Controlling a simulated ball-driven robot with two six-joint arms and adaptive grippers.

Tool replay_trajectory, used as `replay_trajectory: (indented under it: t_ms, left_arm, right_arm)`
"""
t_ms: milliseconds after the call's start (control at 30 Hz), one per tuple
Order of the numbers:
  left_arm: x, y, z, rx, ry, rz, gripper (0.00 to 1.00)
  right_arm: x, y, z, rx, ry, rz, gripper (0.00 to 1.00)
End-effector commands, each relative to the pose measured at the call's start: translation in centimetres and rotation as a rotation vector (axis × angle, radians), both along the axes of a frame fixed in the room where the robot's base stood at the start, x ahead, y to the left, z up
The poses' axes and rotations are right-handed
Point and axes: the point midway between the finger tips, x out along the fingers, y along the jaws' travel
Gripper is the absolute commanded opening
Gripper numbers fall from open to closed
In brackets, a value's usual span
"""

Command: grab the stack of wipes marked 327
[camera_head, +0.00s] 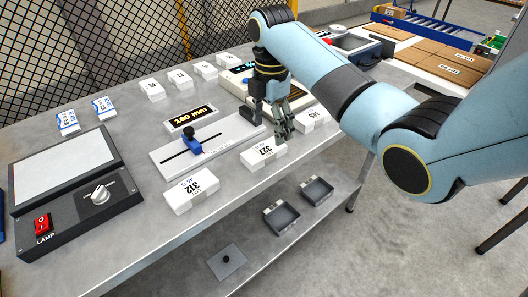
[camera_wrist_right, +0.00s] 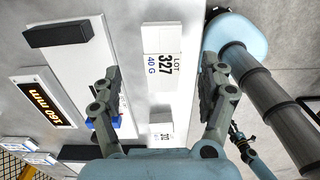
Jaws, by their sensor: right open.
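The stack of wipes marked 327 (camera_head: 264,154) is a low white block at the front edge of the grey bench. It lies between the stack marked 312 (camera_head: 191,191) and the stack marked 305 (camera_head: 312,119). In the wrist view, the 327 stack (camera_wrist_right: 162,52) shows its LOT 327, 40 G label between and beyond my fingers. My right gripper (camera_head: 273,128) is open and empty, pointing down just behind and above the 327 stack, apart from it as far as I can tell. It also shows in the wrist view (camera_wrist_right: 160,82).
A gauge with a blue slider (camera_head: 190,146) and a 160 mm display (camera_head: 193,118) stand behind the stacks. A lamp box (camera_head: 75,190) is at left. More white stacks (camera_head: 152,88) line the back. Two grey trays (camera_head: 281,216) sit on the lower shelf.

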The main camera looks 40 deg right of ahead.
Motion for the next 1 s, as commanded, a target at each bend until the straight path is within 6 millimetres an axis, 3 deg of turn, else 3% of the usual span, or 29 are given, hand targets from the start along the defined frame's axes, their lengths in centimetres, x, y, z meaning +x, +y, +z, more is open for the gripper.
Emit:
replay_trajectory:
  t_ms: [467, 733, 1000]
  left_arm:
    - [-0.2, 0.0, 0.7, 0.000, 0.003, 0.000, 0.40]
    - [-0.2, 0.0, 0.7, 0.000, 0.002, 0.000, 0.40]
    - [-0.1, 0.0, 0.7, 0.000, 0.002, 0.000, 0.40]
  right_arm:
    - [-0.5, 0.2, -5.8, 0.000, 0.001, -0.002, 0.77]
    - [-0.4, 0.2, -6.2, -0.001, -0.001, -0.002, 0.77]
    - [-0.4, 0.2, -6.2, -0.001, -0.001, -0.002, 0.44]
